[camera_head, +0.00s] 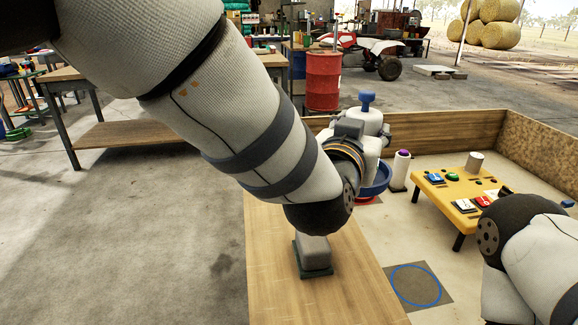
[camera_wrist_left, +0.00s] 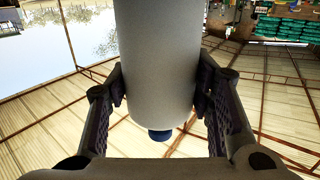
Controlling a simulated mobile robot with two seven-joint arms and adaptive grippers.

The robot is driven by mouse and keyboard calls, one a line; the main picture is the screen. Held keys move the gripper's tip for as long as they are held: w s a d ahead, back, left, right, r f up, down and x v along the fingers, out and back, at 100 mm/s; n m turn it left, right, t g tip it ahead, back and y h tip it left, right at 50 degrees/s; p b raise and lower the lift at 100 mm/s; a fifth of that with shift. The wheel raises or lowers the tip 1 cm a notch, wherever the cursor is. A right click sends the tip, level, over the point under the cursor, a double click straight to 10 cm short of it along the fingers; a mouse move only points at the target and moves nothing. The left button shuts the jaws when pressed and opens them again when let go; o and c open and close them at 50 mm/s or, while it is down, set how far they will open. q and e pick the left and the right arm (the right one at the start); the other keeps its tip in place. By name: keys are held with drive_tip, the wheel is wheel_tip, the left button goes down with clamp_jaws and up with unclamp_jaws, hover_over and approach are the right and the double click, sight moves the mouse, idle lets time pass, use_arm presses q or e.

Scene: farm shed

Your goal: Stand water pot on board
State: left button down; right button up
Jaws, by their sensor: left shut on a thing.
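The water pot is white, with a blue knob on top (camera_head: 367,101) and a blue dish (camera_head: 377,183) at its bottom. It looks upright. My left gripper (camera_head: 362,140) is shut on its white body, which fills the middle of the left wrist view (camera_wrist_left: 158,65) between both fingers. My forearm and wrist partly hide the pot in the head view. A dark square board with a blue ring (camera_head: 416,287) lies flat and bare on the pen floor, nearer than the pot. My right arm shows at the right, but its gripper cannot be made out.
A yellow table (camera_head: 447,190) with coloured buttons stands right of the pot. A white bottle with a purple top (camera_head: 401,170) stands beside the pot. Wooden walls (camera_head: 440,130) edge the pen. A grey block (camera_head: 314,254) on a green base sits on the wooden plank (camera_head: 345,300).

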use_arm(q)
drive_tip(key=w+a+f, duration=0.2)
drive_tip(key=a+f, duration=0.1)
drive_tip(key=f, duration=0.1)
drive_tip(key=w+a+f+b, duration=0.1)
drive_tip(key=w+a+f, duration=0.2)
drive_tip(key=a+f, duration=0.1)
drive_tip(key=w+a+f+b, duration=0.1)
drive_tip(key=w+a+f, duration=0.1)
drive_tip(key=f, duration=0.3)
drive_tip(key=shift+w+a, duration=0.3)
drive_tip(key=shift+a, duration=0.5)
drive_tip(key=shift+r, duration=0.1)
use_arm(e)
drive_tip(key=shift+g, duration=0.7)
drive_tip(key=s+f, duration=0.3)
drive_tip(key=shift+s+f, duration=0.1)
use_arm(q)
drive_tip(key=c, duration=1.2)
unclamp_jaws()
drive_tip(key=shift+f, duration=0.2)
drive_tip(key=o, duration=0.4)
drive_tip(key=shift+o, duration=0.2)
drive_tip(key=shift+r, duration=0.15)
